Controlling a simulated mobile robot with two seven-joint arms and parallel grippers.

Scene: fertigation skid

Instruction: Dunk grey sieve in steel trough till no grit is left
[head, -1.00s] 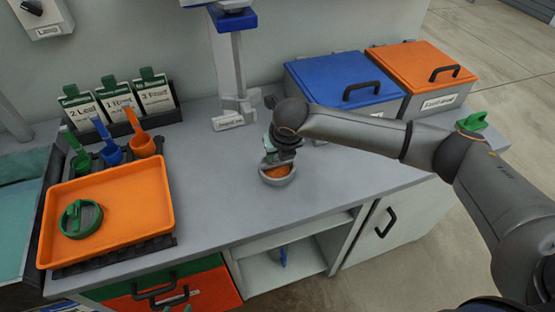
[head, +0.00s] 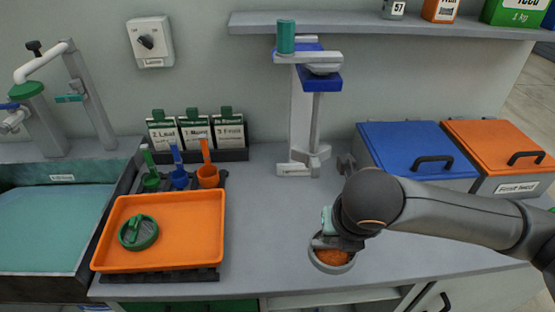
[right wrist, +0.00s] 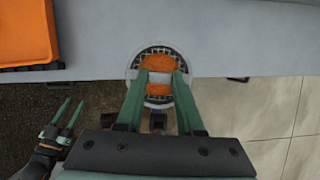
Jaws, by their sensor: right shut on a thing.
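The grey sieve (head: 333,267) is a round grey ring with a dark mesh and orange grit (head: 330,257) in it. In the right wrist view the sieve (right wrist: 158,104) shows grit on both sides of a grey crossbar. My right gripper (right wrist: 160,77) is shut on this crossbar and holds the sieve level by the counter's front edge. The steel trough (head: 118,198) is at the far left of the head view, filled with teal water (head: 50,230). My left gripper (right wrist: 69,113) shows low in the right wrist view, fingers apart and empty.
An orange tray (head: 208,250) holding a green-handled round piece (head: 138,232) lies between trough and sieve. Scoops (head: 207,175) and label cards (head: 195,132) stand behind it. A post stand (head: 300,120), blue bin (head: 410,150) and orange bin (head: 495,148) are further right. Mid-counter is clear.

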